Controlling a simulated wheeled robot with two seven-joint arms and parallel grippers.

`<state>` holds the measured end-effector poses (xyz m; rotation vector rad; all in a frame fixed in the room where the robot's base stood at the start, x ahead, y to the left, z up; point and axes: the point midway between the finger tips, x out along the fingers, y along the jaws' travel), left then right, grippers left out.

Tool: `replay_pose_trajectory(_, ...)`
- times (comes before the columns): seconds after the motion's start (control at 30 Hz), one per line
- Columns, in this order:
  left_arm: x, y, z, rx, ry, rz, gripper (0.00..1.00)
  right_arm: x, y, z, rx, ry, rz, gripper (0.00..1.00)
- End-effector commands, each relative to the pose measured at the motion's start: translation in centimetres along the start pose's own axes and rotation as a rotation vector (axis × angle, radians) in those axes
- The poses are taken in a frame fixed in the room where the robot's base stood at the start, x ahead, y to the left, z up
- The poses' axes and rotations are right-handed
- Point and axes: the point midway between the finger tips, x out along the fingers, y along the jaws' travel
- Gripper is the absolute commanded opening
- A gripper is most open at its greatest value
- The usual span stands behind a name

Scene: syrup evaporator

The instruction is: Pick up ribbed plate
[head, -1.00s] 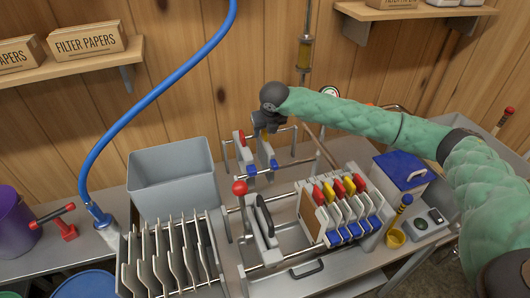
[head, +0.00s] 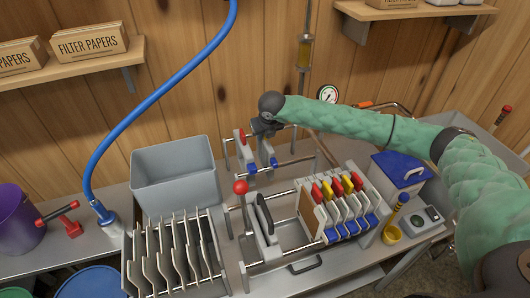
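Two pale plates with blue feet stand on a small rail stand at the back centre, a left one (head: 243,150) with a red top and a right one (head: 264,152). I cannot make out which plate is ribbed. My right gripper (head: 265,127) points down at the top of the right plate and hides that top. Its fingertips are too small and dark to tell whether they are open or shut, or touching the plate. More pale plates with red and yellow tops and blue feet (head: 343,212) stand in a row in the press. My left gripper is not in view.
A rack of several upright grey plates (head: 174,252) stands at front left, with a grey bin (head: 175,172) behind it. A red-knobbed lever (head: 240,188) stands between rack and press. A blue-lidded box (head: 399,172) is at right. A blue hose (head: 142,110) hangs at left.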

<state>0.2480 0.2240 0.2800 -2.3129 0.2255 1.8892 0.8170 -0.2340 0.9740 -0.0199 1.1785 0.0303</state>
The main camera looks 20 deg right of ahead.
Motion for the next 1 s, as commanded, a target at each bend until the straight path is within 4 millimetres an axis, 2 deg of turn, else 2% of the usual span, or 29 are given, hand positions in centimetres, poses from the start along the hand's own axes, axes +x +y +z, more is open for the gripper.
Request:
replay_pose_trajectory(0.37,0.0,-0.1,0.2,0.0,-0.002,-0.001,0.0,-0.2,0.0,0.2,0.001,-0.002,0.0,0.0)
replay_pose_trajectory(0.57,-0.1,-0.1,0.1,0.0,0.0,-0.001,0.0,-1.4,0.0,0.7,0.001,-0.003,0.001,0.0)
replay_pose_trajectory(0.77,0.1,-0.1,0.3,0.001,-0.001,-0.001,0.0,-4.6,0.0,2.0,0.0,-0.005,0.001,0.0)
replay_pose_trajectory(1.0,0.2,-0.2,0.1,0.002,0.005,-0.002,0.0,-9.8,0.0,4.1,0.0,-0.004,0.001,0.0)
